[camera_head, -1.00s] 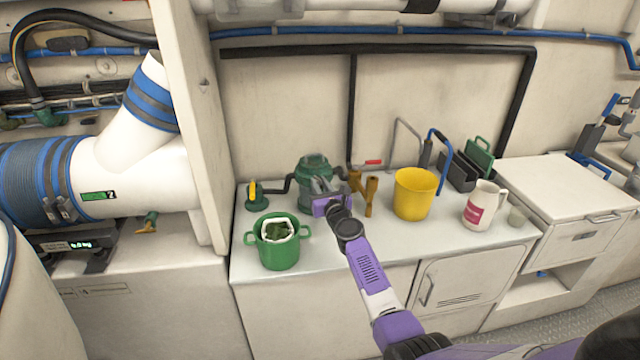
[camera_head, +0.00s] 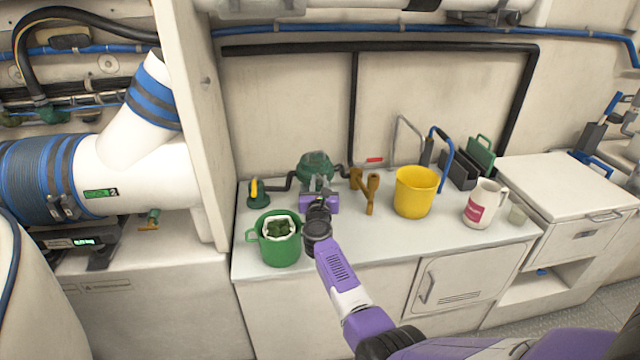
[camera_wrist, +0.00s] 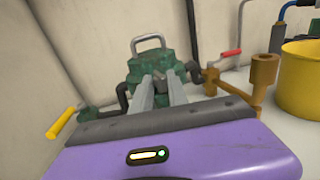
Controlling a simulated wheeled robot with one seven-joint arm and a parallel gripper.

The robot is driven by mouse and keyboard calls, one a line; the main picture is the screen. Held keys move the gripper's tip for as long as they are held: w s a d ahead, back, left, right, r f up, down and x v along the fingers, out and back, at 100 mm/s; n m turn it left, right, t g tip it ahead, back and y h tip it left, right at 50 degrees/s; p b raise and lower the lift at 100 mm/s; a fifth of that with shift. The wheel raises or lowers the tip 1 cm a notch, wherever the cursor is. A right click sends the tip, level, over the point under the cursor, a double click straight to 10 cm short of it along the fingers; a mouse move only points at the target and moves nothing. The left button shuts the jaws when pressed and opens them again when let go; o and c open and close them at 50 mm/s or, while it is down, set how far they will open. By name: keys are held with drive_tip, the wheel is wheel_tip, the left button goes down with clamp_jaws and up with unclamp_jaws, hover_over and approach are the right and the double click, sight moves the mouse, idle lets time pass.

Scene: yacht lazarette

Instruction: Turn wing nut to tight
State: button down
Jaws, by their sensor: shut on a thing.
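The green strainer-like fitting (camera_head: 314,162) stands at the back of the white counter, with dark pipes at its sides. In the wrist view the fitting (camera_wrist: 136,72) lies straight ahead, with a grey loop handle (camera_wrist: 148,43) on top. My gripper (camera_head: 319,184) is at the front of the fitting. In the wrist view its two grey fingers (camera_wrist: 162,84) close on a small dark piece, the wing nut (camera_wrist: 160,75), at the fitting's front. The fingers mostly hide the nut, so its turn angle cannot be told.
A green pot (camera_head: 279,248) with a lined, leafy-looking content stands close left of my arm. A brown pipe fitting (camera_head: 371,190) and a yellow bucket (camera_head: 415,195) stand to the right. A yellow-handled valve (camera_head: 257,193) is at left. A white mug (camera_head: 483,205) stands farther right.

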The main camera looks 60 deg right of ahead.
drive_tip(key=m+g+b, duration=0.1)
drive_tip(key=m+g+h+b, duration=0.1)
drive_tip(key=shift+w+a+f+g, duration=0.1)
drive_tip(key=shift+w+f+g, duration=0.15)
drive_tip(key=shift+g, duration=0.15)
drive_tip(key=shift+r+m+g+h+b, duration=0.1)
drive_tip(key=shift+m+g+h+b, duration=0.4)
drive_tip(key=shift+g+b, duration=0.2)
drive_tip(key=shift+s, duration=0.1)
drive_tip(key=c, duration=1.2)
unclamp_jaws()
drive_tip(key=shift+r, duration=0.1)
drive_tip(key=shift+r, duration=0.15)
wheel_tip(320, 180, up, 20)
drive_tip(key=p, duration=0.5)
